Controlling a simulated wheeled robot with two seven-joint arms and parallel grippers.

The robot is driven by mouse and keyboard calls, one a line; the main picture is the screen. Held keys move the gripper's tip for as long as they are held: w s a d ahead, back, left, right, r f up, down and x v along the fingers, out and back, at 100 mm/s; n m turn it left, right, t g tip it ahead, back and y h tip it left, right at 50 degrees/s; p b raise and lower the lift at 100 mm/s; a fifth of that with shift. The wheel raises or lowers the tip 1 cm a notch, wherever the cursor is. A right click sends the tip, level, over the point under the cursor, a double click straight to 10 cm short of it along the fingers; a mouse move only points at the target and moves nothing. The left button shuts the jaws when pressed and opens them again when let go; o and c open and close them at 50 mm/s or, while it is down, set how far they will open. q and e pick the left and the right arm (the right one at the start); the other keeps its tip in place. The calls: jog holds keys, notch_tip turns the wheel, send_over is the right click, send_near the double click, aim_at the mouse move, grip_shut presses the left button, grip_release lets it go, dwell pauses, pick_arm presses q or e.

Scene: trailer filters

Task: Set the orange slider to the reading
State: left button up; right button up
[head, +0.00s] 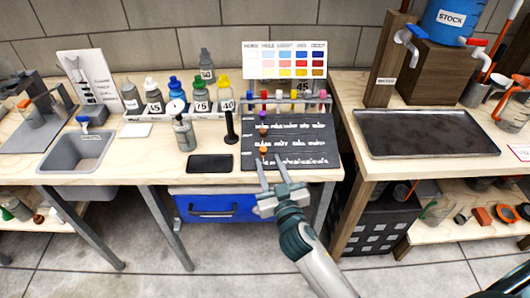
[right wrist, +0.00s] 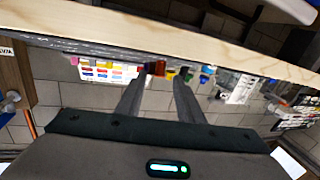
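A dark board (head: 300,150) with three rows of white markings lies at the front of the middle bench. The orange slider (head: 263,150) sits at the left end of its lowest row. A purple slider (head: 263,115) and a brownish slider (head: 263,130) sit above it. A round white dial (head: 176,107) tops a grey bottle; its reading is too small to tell. My right gripper (head: 271,163) is open and empty, its fingertips just in front of the orange slider, apparently apart from it. In the right wrist view its fingers (right wrist: 158,78) are spread below the bench edge. My left gripper is not in view.
A rack of coloured vials (head: 290,98) and a colour chart (head: 285,60) stand behind the board. A black stand (head: 231,128) and a flat black device (head: 210,163) are to its left. A metal tray (head: 425,132) lies on the right bench.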

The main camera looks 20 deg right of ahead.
aim_at(265, 153)
jog(key=shift+w, duration=2.2)
jog(key=shift+c, duration=0.7)
grip_shut()
jog(key=shift+d, duration=0.15)
